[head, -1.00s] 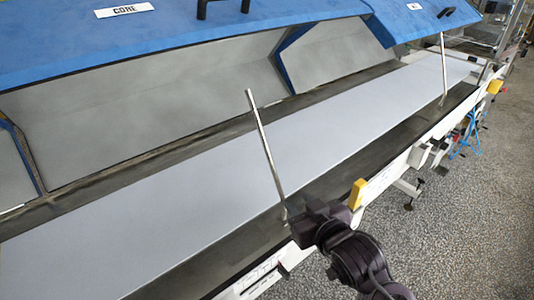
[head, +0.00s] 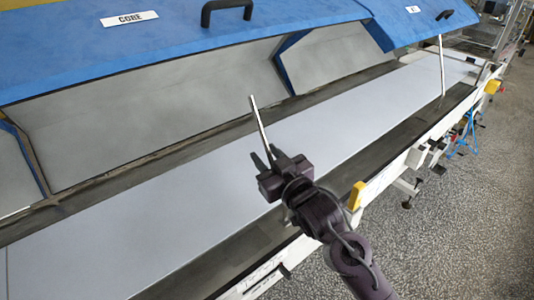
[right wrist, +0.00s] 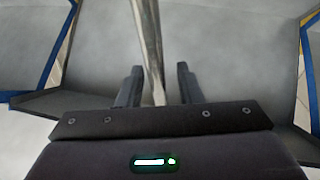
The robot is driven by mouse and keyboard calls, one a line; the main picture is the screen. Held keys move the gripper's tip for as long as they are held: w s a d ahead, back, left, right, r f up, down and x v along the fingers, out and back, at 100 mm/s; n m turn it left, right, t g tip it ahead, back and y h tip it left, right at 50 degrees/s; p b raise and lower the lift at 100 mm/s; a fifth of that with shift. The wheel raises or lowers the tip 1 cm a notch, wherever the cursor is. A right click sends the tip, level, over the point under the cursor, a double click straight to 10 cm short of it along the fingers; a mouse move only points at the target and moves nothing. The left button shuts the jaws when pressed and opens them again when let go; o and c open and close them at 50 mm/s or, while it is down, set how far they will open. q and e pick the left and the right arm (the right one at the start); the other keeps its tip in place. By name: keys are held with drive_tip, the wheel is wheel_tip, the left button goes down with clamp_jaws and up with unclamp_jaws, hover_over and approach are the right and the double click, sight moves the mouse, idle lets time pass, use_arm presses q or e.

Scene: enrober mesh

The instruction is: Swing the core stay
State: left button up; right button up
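The core stay (head: 258,120) is a thin metal rod, tilted slightly, its top leaning left. Its upper end shows against the grey inside of the raised blue lid labelled CORE (head: 190,45), apart from the blue front edge in the picture. My right gripper (head: 268,155) is at the rod's middle and hides its lower part. In the right wrist view the rod (right wrist: 148,40) runs between the two spread fingers (right wrist: 158,85), with gaps on both sides. My left gripper is not in view.
A pale belt (head: 130,235) runs under the lids. A second raised lid (head: 415,20) stands at the right with its own upright stay (head: 441,65). A black handle (head: 227,10) sits on the core lid. A yellow block (head: 356,195) is on the front rail. Speckled floor lies right.

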drive_tip(key=shift+c, duration=0.3)
clamp_jaws()
drive_tip(key=w+d+f+m+g+p, duration=0.1)
drive_tip(key=w+d+f+m+p, duration=0.1)
drive_tip(key=w+d+m+p, duration=0.4)
drive_tip(key=shift+d+f+m+p, duration=0.4)
drive_tip(key=shift+d+p, duration=0.5)
drive_tip(key=shift+d, duration=0.2)
